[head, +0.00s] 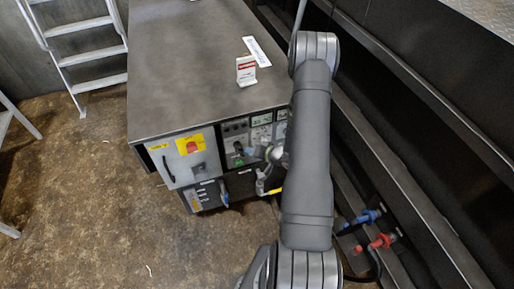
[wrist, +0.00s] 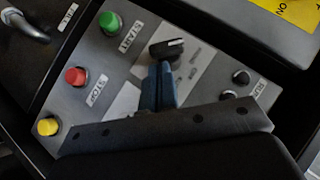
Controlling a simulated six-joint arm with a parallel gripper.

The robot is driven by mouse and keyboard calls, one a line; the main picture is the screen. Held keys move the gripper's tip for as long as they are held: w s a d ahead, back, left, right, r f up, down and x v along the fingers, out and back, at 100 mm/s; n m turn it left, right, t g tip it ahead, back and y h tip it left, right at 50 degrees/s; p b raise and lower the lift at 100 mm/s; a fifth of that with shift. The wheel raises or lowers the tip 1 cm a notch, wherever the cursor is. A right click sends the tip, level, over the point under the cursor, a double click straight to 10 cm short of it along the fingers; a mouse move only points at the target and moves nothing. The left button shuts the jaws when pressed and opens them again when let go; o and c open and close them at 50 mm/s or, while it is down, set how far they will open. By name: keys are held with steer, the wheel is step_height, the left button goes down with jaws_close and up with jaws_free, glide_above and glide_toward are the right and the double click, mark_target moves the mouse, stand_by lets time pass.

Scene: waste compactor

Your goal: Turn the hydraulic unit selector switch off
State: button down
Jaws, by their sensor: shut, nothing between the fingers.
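A black selector switch (wrist: 167,48) with a pale pointer mark sits on a grey control panel (wrist: 130,75) in the wrist view. The blue fingers of my gripper (wrist: 158,72) are closed together, with their tips just below the knob in the picture. I cannot tell whether they touch it. In the head view my gripper (head: 250,153) is at the front of the hydraulic unit cabinet (head: 160,95), close to its control panel (head: 235,132). My arm and gripper cover part of that panel.
A red main switch (head: 191,146) on yellow is on the cabinet.

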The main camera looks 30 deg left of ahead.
mark_target(244, 156)
steer(key=shift+s+f, duration=0.1)
steer(key=shift+f, duration=0.15)
stand_by(0.3)
steer(key=m+y, duration=0.1)
steer(key=f+m+g+y, duration=0.1)
steer(key=y, duration=0.1)
steer(key=f+m+g+y, duration=0.1)
steer(key=m+y, duration=0.1)
steer(key=shift+s+a+f, duration=0.15)
steer(key=shift+s+a, duration=0.1)
steer(key=shift+a, duration=0.1)
steer(key=shift+s+f, duration=0.1)
steer(key=shift+f, duration=0.05)
stand_by(0.8)
